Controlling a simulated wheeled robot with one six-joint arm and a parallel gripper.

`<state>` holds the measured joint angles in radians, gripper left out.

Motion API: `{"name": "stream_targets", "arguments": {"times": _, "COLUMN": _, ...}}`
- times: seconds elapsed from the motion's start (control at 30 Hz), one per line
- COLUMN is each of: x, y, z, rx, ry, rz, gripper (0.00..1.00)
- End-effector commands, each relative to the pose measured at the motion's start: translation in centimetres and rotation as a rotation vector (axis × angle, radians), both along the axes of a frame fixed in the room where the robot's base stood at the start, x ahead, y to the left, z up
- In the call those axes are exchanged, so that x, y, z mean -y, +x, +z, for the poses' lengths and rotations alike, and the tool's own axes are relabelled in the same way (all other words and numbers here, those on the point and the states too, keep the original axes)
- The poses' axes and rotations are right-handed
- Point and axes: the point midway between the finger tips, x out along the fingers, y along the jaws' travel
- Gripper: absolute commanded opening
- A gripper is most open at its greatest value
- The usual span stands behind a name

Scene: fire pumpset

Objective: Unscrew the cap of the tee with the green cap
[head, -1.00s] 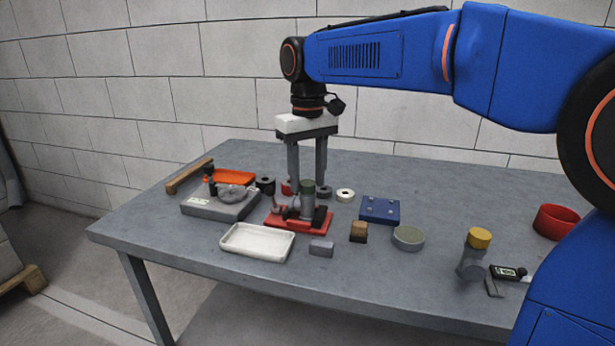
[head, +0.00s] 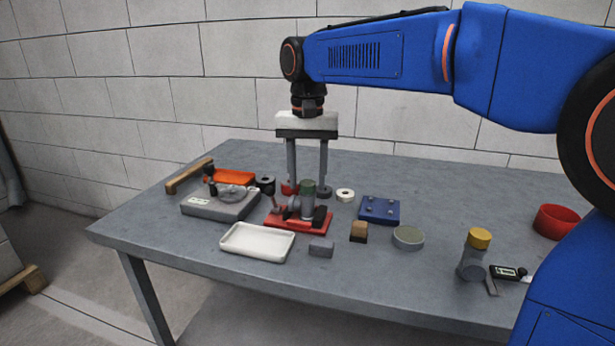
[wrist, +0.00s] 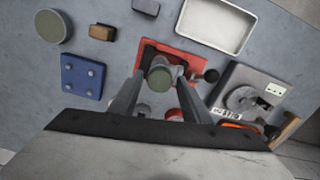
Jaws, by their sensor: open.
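The tee with the green cap (head: 307,189) stands upright in a red fixture (head: 293,224) on the table. Its dark green cap faces up and also shows in the wrist view (wrist: 162,76). My gripper (head: 308,186) points straight down and is open. In the wrist view its two fingers (wrist: 160,79) appear on either side of the cap, with gaps visible. The cap seems to sit on the tee.
A white tray (head: 230,243), a grey block (head: 321,247) and a brown block (head: 359,231) lie in front. A scale (head: 222,208) stands left, a blue plate (head: 380,202) right. A yellow-capped fitting (head: 479,239) stands farther right. A pale ring (head: 345,195) lies close to the fixture.

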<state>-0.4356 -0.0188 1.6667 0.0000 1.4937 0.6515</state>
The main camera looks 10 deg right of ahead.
Motion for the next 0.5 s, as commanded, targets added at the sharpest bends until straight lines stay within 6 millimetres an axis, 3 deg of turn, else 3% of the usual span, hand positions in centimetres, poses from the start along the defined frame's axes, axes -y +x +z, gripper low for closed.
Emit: {"name": "stream_targets", "arguments": {"times": 0.5, "x": 0.00, "y": 0.00, "z": 0.00, "rx": 0.000, "ry": 0.000, "rz": -0.334, "gripper": 0.43}}
